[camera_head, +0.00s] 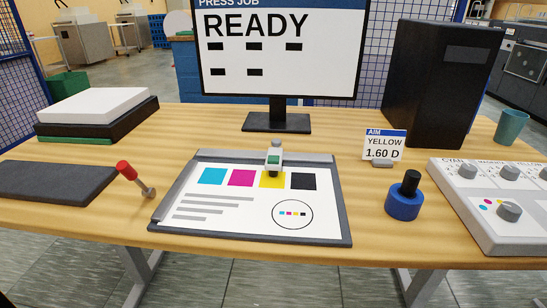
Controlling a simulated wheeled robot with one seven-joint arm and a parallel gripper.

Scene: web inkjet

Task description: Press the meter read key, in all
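A small grey handheld meter (274,158) with a green-tinted screen stands on the print sheet (225,229), at the upper edge of the yellow patch (272,180). Its read key is too small to tell apart. The sheet lies on a dark-framed board (345,222) with cyan, magenta, yellow and black patches. A sign (384,146) reads "AIM YELLOW 1.60 D". A monitor (280,50) behind reads "PRESS JOB READY". My gripper is not in view.
A control console (495,228) with knobs stands at the right. A blue round base with a black handle (404,203) stands beside the board. A red-tipped lever (136,181), a dark pad (58,181) and stacked slabs (98,120) are left. A black tower (430,80) stands behind.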

